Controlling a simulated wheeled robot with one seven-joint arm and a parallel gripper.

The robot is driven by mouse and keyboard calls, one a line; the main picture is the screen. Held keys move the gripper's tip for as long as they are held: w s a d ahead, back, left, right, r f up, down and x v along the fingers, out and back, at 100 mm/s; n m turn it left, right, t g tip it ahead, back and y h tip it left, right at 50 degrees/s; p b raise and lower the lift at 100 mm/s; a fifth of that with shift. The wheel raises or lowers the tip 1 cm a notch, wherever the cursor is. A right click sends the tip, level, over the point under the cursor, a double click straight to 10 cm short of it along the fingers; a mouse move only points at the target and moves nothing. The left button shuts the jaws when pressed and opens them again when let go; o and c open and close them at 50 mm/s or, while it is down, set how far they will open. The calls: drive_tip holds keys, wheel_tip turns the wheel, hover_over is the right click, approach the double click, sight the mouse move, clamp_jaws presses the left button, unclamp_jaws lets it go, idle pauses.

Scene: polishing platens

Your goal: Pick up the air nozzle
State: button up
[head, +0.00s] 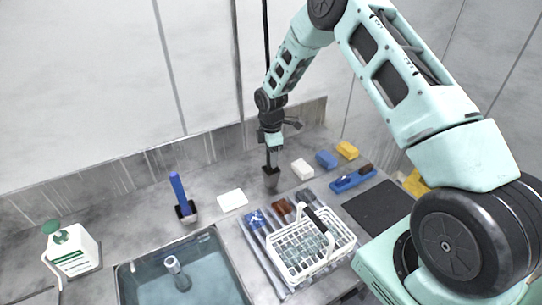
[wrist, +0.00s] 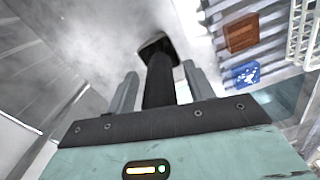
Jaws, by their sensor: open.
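My gripper (head: 274,148) is open and points down over the back of the counter. In the wrist view its two fingers (wrist: 160,82) stand on either side of a slim black shaft. The shaft seems to be the air nozzle (wrist: 158,75), though its shape is not clear. It ends in a dark, squarish holder or foot (wrist: 155,43), which shows in the head view as a black block (head: 271,178) on the counter below my gripper. A black line (head: 265,40) runs up behind my arm. Contact between fingers and shaft cannot be told.
A white basket (head: 300,255) stands at the front, with brushes (head: 283,209) beside it. A sink (head: 200,270), a blue-handled tool (head: 178,190) in a black holder, a white jug (head: 72,250), a white pad (head: 232,200) and several coloured blocks (head: 326,159) lie around. The wall is close behind.

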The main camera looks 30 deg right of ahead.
drive_tip(key=c, duration=1.1)
drive_tip(key=shift+r, duration=0.1)
